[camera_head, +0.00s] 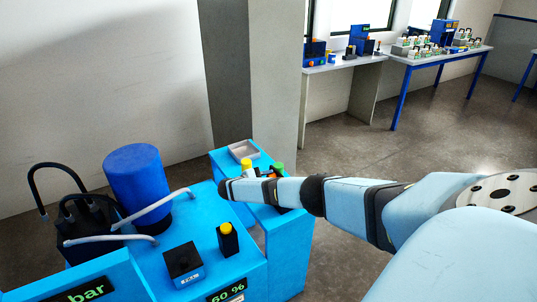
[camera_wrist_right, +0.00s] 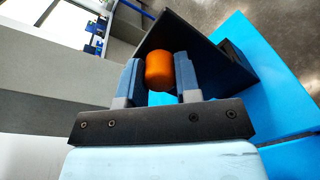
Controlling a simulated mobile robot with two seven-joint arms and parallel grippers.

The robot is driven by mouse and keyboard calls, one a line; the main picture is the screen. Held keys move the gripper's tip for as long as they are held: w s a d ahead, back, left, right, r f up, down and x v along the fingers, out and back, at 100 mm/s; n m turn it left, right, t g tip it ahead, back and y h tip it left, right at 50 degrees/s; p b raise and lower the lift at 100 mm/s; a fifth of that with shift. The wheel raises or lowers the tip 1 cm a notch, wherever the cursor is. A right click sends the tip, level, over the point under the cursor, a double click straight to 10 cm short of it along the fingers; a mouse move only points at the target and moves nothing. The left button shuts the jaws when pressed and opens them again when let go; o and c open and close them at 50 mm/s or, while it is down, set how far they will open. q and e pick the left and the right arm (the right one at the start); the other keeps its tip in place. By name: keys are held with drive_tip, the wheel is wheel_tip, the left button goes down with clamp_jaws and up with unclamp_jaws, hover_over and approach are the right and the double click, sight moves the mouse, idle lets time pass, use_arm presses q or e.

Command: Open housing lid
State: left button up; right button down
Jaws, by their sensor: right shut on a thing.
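In the right wrist view, my right gripper (camera_wrist_right: 159,78) is shut on an orange rounded knob (camera_wrist_right: 159,62), with one grey-blue finger on each side. Behind the knob is a dark, angular panel (camera_wrist_right: 205,55), which looks like the housing lid. It appears at a slant beside blue surfaces, but I cannot tell how far it stands open. In the head view, my right arm reaches in from the right over the blue bench, and its narrow end hides the grip and most of the lid. My left gripper is in neither view.
A blue cylinder (camera_head: 136,175) with pale hoses stands on the blue bench at left. A black box (camera_head: 183,262) and a yellow-topped black post (camera_head: 228,240) are nearer. A grey tray (camera_head: 243,151) lies behind my arm. Tables (camera_head: 437,57) stand far back; floor at right is clear.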

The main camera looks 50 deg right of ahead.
drive_tip(key=c, duration=0.8)
unclamp_jaws()
drive_tip(key=b+v, duration=0.1)
drive_tip(key=v, duration=1.2)
drive_tip(key=shift+w+a+r+b, duration=0.1)
drive_tip(key=shift+a+b, duration=0.2)
drive_tip(key=shift+a, duration=0.1)
